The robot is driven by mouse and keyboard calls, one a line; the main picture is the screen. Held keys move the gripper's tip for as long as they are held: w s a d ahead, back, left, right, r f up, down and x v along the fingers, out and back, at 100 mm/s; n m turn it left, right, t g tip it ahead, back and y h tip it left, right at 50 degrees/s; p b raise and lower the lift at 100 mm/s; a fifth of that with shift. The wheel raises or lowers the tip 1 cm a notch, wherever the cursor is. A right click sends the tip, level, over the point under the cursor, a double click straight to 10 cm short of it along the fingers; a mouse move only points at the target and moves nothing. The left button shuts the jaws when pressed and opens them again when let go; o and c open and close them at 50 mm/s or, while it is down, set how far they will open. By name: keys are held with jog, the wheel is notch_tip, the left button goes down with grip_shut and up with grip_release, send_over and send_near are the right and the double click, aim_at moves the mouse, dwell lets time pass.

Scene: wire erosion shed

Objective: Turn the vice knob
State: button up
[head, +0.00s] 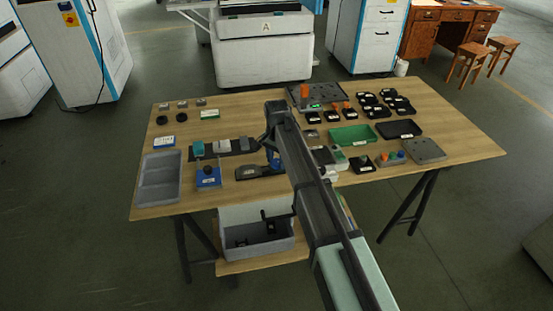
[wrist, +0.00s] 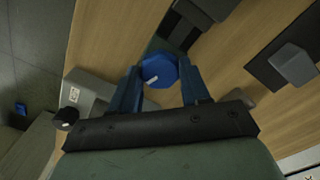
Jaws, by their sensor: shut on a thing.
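The vice knob is a blue, many-sided knob (wrist: 159,71) with a small white mark on its face. In the wrist view it sits between the two dark blue fingers of my gripper (wrist: 157,88), which is shut on it. In the head view my gripper (head: 273,157) is low over the middle of the table, beside a dark labelled base (head: 258,172), likely part of the vice. My arm hides part of this area, and I cannot make out the knob there. The knob's turn angle cannot be told.
The wooden table (head: 445,125) is crowded. A green tray (head: 352,136) and black tray (head: 398,129) are right of my arm. A grey bin (head: 240,259) sits below.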

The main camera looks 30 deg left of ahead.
aim_at(277, 162)
jog(key=n, duration=1)
jog(key=shift+n, duration=0.4)
jog(key=n, duration=1.1)
dwell(0.3)
jog(key=o, duration=1.1)
jog(key=shift+c, duration=0.2)
jog(key=shift+r, duration=0.1)
notch_tip(277, 162, up, 14)
jog(key=shift+f, duration=0.2)
